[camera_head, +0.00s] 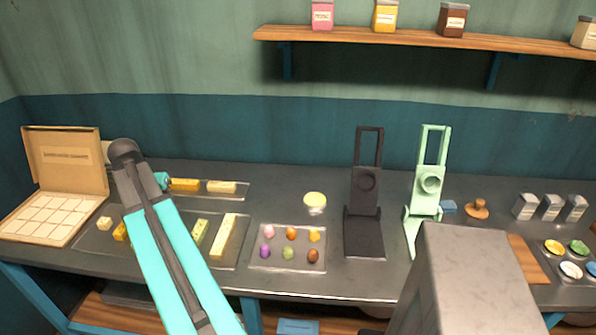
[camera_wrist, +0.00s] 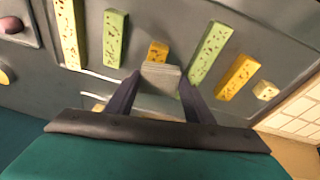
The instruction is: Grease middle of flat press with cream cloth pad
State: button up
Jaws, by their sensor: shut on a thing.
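My gripper (camera_wrist: 159,80) is shut on a small pale greyish-cream layered block, which looks like the cloth pad (camera_wrist: 160,72). It is held between the fingertips above a tray of coloured bars. In the head view my arm hides the fingers and the pad. Two hinged presses stand open and upright at the middle of the counter: a black one (camera_head: 364,232) with a flat dark base plate, and a pale green one (camera_head: 430,183) to its right, partly hidden by a grey block in front. I cannot tell which is the flat press. My gripper is well left of both.
A small pot with a pale yellow top (camera_head: 315,201) stands left of the black press. A tray of coloured egg-like pieces (camera_head: 258,262) lies in front of it. An open cardboard box (camera_head: 66,165) is at far left. Small cartons (camera_head: 550,207) and colour bowls are at right.

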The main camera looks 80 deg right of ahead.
jog(key=s+d+r+m+p, duration=0.1)
jog(key=s+d+m, duration=0.3)
jog(key=s+d, duration=0.4)
jog(key=s+d+r+m+g+y+p, duration=0.1)
jog(key=s+d+m, duration=0.4)
jog(key=s, duration=1.5)
jog(key=s+d+m+g+p, duration=0.1)
jog(key=s+d+m+p, duration=0.2)
jog(key=s+d, duration=0.8)
jog(key=s+m, duration=0.1)
jog(key=s, duration=0.2)
jog(key=shift+s+d+r+m, duration=0.25)
jog(key=shift+d+r+m, duration=0.05)
jog(key=shift+r, duration=0.1)
jog(key=shift+f, duration=0.15)
jog(key=shift+f+b, duration=1.6)
jog(key=shift+f, duration=1.25)
jog(key=shift+f, duration=0.5)
jog(key=shift+r, duration=0.15)
notch_tip(320, 180, up, 7)
jog(key=p, duration=0.3)
jog(key=shift+p, duration=0.3)
